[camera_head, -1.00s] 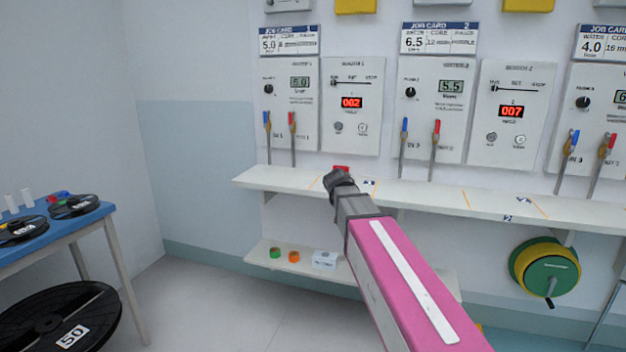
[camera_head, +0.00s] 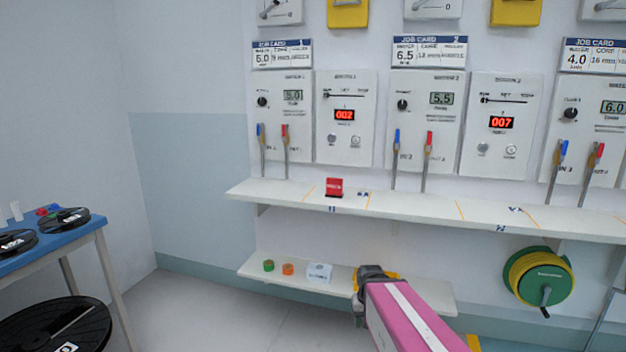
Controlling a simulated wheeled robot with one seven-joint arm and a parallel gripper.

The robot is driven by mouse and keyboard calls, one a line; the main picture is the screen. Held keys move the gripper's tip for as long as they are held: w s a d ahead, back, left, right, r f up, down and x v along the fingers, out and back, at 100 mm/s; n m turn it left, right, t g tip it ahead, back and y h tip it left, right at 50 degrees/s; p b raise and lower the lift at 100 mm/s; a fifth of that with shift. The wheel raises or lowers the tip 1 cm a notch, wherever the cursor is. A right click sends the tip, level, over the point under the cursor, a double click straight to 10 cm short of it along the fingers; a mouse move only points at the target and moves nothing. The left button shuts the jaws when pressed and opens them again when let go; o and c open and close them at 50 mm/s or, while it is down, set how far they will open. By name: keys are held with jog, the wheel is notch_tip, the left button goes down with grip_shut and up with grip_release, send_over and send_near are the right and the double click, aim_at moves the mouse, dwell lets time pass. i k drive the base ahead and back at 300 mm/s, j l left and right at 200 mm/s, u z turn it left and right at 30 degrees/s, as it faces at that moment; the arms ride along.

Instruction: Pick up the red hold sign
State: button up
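The red hold sign (camera_head: 334,187) is a small red piece standing on the long white shelf (camera_head: 400,205), below the panel with the red 002 display. It is in plain view, with nothing in front of it. My gripper (camera_head: 362,312) is at the end of my pink arm, lower and a little to the right of the sign, in front of the lower shelf. It is apart from the sign. Its fingers are small and partly hidden by its dark body, so I cannot tell whether they are open or shut.
The lower shelf (camera_head: 420,295) carries a green roll (camera_head: 268,265), an orange roll (camera_head: 288,269) and a white box (camera_head: 319,272). A blue table (camera_head: 62,243) with black reels stands at left. A green and yellow reel (camera_head: 540,278) hangs at right.

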aim_at(334, 185)
jog(key=i+j+z, duration=0.1)
jog(key=i+j, duration=0.7)
jog(key=k, duration=0.5)
jog(key=i, duration=0.5)
